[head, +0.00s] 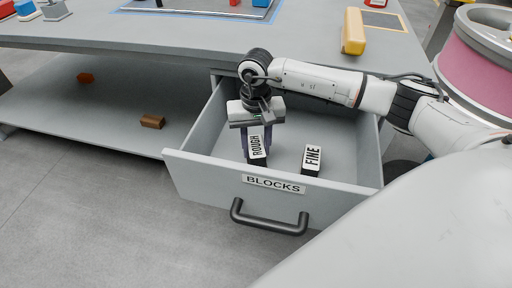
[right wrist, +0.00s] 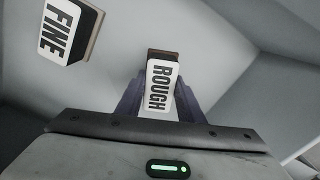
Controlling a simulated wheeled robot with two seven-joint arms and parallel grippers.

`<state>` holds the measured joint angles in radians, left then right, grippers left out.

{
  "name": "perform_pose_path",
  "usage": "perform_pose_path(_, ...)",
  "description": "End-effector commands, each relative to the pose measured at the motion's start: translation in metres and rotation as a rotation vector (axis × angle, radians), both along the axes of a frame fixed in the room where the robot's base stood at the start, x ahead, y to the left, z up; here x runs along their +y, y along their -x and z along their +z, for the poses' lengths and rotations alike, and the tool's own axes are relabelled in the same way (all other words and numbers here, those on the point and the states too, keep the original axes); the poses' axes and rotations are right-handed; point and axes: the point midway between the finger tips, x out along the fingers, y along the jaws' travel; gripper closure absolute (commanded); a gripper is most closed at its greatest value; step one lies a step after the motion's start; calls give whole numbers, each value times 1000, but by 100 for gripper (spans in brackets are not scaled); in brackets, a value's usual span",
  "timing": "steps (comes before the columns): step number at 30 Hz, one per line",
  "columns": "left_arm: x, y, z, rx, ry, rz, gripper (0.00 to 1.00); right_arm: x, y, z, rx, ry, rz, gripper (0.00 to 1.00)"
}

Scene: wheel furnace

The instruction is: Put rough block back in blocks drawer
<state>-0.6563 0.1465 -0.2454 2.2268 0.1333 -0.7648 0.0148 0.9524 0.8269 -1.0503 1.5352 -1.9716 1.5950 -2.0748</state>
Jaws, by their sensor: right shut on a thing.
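The blocks drawer (head: 225,180) is pulled open under the workbench, with a BLOCKS label and a dark handle on its front. My right gripper (head: 256,152) points down into the drawer and is shut on the rough block (head: 256,147), which has a white ROUGH label. In the right wrist view the rough block (right wrist: 161,88) sits between the two fingers. Whether it touches the drawer floor I cannot tell. The fine block (head: 312,158) stands in the drawer to the right; it also shows in the right wrist view (right wrist: 66,32). My left gripper is not in view.
The workbench top (head: 200,38) is above and behind the drawer, with a yellow block (head: 353,31) near its right. A brown piece (head: 152,122) and an orange-red piece (head: 86,77) lie on the lower shelf. A pink-sided drum (head: 470,52) stands at the right.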

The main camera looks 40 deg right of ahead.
Motion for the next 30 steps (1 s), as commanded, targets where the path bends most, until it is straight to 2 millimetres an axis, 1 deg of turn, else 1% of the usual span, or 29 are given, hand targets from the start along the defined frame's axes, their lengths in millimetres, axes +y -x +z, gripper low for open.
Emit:
perform_pose_path(6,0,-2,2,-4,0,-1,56,0,-1,1,-2,0,0,87)
perform_pose_path(10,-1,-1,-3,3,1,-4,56,0,-1,-4,-2,0,0,87)
perform_pose_path(11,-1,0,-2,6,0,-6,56,0,-1,-3,-2,0,0,61)
perform_pose_path(13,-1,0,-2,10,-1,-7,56,0,0,-2,-1,0,0,49)
perform_pose_path(14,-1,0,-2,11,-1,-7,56,0,0,-2,-1,0,0,47)
perform_pose_path(23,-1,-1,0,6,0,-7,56,0,-1,0,-1,0,-1,47)
perform_pose_path(26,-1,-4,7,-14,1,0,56,0,-1,8,-4,0,-1,47)
perform_pose_path(28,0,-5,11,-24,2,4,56,-1,-1,19,-4,0,-1,47)
perform_pose_path(29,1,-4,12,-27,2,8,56,-1,-2,26,-5,0,-1,47)
perform_pose_path(30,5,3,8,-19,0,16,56,-1,-2,34,-6,1,0,47)
